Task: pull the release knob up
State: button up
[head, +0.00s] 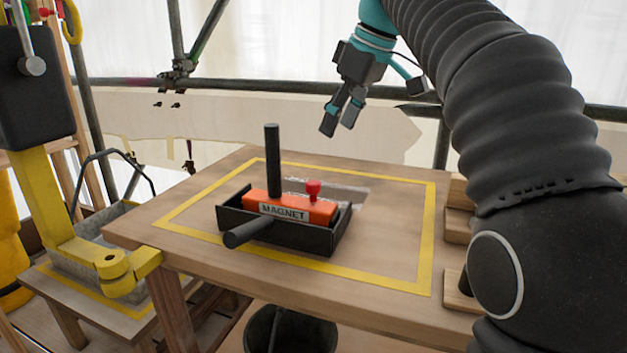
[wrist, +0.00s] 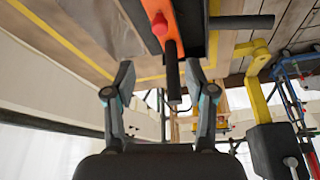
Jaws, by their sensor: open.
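The red release knob (head: 313,188) stands on top of the orange block labelled MAGNET (head: 290,208). The block sits in a black tray (head: 326,240) on the wooden table, with a black upright post (head: 272,160) and a black handle (head: 248,232) at its left. My gripper (head: 342,124) is open and empty, above and behind the tray in the head view, apart from the knob. In the wrist view the knob (wrist: 159,24) and the orange block (wrist: 176,14) show beyond and above my open fingers (wrist: 155,85); the dark post lies between the fingers in the picture.
A yellow arm with a dark head (head: 35,90) stands at the left, near a grey bin (head: 90,255). Scaffold poles (head: 260,86) run behind the table. A black bucket (head: 290,330) is below.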

aim_at(314, 182)
jog(key=b+x, duration=0.3)
jog(key=x, duration=1.1)
jog(key=shift+r, duration=0.1)
grip_shut()
